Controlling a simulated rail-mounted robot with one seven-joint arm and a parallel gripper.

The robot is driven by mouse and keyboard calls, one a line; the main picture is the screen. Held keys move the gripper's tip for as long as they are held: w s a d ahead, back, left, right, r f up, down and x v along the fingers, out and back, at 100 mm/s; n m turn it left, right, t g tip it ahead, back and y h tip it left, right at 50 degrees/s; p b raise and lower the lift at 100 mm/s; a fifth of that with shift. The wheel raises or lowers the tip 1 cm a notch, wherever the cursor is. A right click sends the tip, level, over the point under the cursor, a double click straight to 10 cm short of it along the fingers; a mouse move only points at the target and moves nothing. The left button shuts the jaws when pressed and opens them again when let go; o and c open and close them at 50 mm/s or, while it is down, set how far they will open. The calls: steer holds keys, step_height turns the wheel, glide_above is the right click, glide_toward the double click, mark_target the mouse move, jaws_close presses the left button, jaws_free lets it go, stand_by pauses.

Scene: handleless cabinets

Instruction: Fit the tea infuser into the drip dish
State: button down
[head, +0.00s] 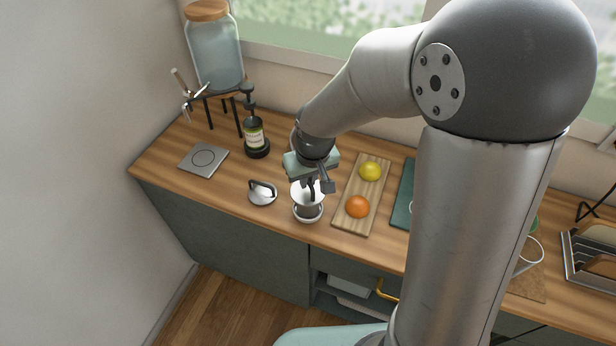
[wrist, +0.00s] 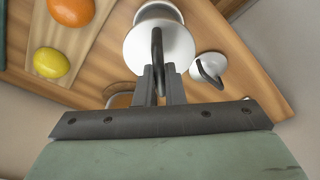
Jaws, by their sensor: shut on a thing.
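My gripper (head: 312,187) is shut on the dark upright handle of the tea infuser (head: 300,193), which has a round white top. In the wrist view the fingers (wrist: 160,74) pinch this handle, and the white top of the infuser (wrist: 135,48) spreads around it. A grey body shows under the top in the head view. A white round rim, seemingly the drip dish (head: 308,219), shows directly below; part of it also shows in the wrist view (wrist: 157,6). The infuser hides most of the dish, so I cannot tell whether they touch or how deep the infuser sits.
A white lid-like piece with a dark handle (head: 262,193) lies just left. A board (head: 350,216) with an orange (head: 358,207) and a lemon (head: 370,171) is close on the right. The counter's front edge is near.

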steer(key=shift+f, duration=0.2)
steer(key=c, duration=1.4)
jaws_free()
steer(key=shift+c, duration=0.2)
steer(key=shift+r, duration=0.15)
steer(key=s+d+r, duration=0.1)
steer(key=s+r, duration=0.2)
steer(key=r, duration=1.4)
steer(key=shift+b, duration=0.35)
steer(key=shift+s+d, duration=0.1)
steer(key=s+d+f+m, duration=0.2)
steer(key=s+d+f, duration=0.2)
steer(key=s, duration=0.3)
steer(key=s+d+f+m+g, duration=0.1)
steer(key=s+d+f, duration=0.4)
steer(key=s+d, duration=0.2)
steer(key=shift+s+f+m+g+h, duration=0.3)
steer(key=shift+s+m+h, duration=0.1)
steer(key=shift+s, duration=0.25)
